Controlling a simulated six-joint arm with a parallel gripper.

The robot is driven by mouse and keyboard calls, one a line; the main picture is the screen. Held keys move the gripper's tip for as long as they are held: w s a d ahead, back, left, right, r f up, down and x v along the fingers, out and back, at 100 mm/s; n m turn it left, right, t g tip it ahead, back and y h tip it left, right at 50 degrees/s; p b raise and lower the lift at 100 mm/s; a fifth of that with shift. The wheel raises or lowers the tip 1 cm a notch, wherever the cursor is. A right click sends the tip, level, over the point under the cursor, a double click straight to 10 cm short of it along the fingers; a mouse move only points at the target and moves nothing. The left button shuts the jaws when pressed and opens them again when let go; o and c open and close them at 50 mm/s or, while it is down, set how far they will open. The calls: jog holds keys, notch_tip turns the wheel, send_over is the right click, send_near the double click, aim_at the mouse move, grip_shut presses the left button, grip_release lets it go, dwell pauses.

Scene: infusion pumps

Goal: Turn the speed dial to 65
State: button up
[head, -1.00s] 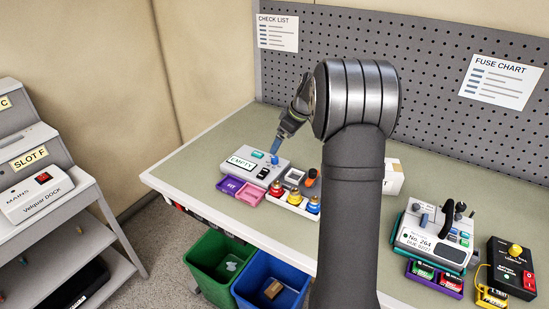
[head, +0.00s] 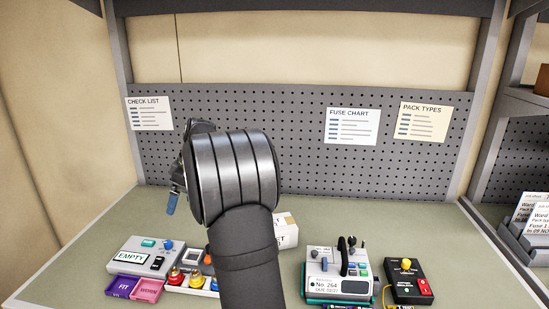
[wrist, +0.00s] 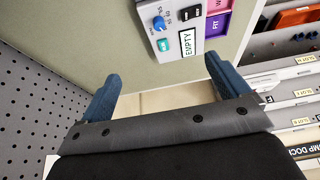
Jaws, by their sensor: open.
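A grey box (head: 145,256) labelled EMPTY sits at the left of the bench. It has a blue dial (head: 168,244), a teal button and a black switch. The wrist view shows the blue dial (wrist: 158,23) at the top, with small printed numbers beside it that are hard to read. My gripper (head: 172,204) is raised above the bench near the box, its blue fingertips apart from the dial. In the wrist view my gripper (wrist: 162,70) is open with nothing between its fingers. A pump unit (head: 338,272) marked No. 264 with several controls stands right of centre.
A purple FIT tray (head: 123,287) and a pink tray (head: 148,290) lie before the box. Several coloured knobs (head: 193,278) stand beside them. A black box (head: 408,281) with a yellow knob is at the right. A pegboard (head: 270,115) closes the back.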

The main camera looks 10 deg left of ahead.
jog(key=c, duration=0.9)
jog(key=m+t+h, duration=0.2)
jog(key=m+t, duration=0.2)
jog(key=m, duration=0.7)
send_near(168, 242)
jog(key=x, duration=0.8)
jog(key=shift+w+a+f, duration=0.1)
jog(key=shift+f, duration=0.1)
jog(key=shift+c, duration=0.2)
grip_shut()
